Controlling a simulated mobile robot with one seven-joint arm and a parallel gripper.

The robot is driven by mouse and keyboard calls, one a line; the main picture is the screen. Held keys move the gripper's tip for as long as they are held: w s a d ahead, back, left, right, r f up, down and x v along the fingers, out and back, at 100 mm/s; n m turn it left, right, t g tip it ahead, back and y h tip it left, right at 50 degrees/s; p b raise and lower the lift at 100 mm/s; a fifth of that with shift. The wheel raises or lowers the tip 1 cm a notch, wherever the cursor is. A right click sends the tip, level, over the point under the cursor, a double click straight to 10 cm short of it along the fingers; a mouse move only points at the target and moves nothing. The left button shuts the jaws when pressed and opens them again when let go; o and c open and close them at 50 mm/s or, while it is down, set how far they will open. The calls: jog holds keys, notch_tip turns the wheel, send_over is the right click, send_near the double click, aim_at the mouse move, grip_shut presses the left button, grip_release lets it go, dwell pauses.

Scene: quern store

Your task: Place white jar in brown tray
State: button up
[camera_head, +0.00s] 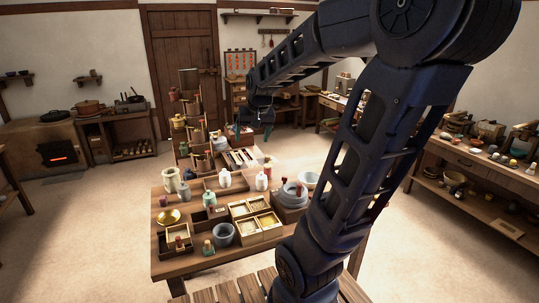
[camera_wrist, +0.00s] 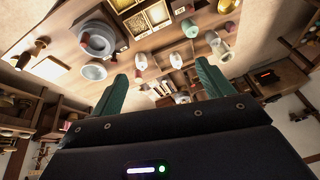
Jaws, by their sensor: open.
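Two white jars stand upright on the wooden table, a left one (camera_head: 225,180) and a right one (camera_head: 262,182). I cannot tell which is the task's tray. My gripper (camera_head: 256,131) hangs above the table's far part, open and empty, its green fingers (camera_wrist: 161,84) apart.
The table (camera_head: 170,270) is crowded. A tiered stand (camera_head: 192,105) rises behind. A side bench (camera_head: 480,165) is at right; open floor is left.

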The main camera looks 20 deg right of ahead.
jog(key=s+n, duration=0.2)
jog(key=s, duration=1.4)
jog(key=shift+a+h, duration=0.2)
jog(key=shift+h, duration=0.1)
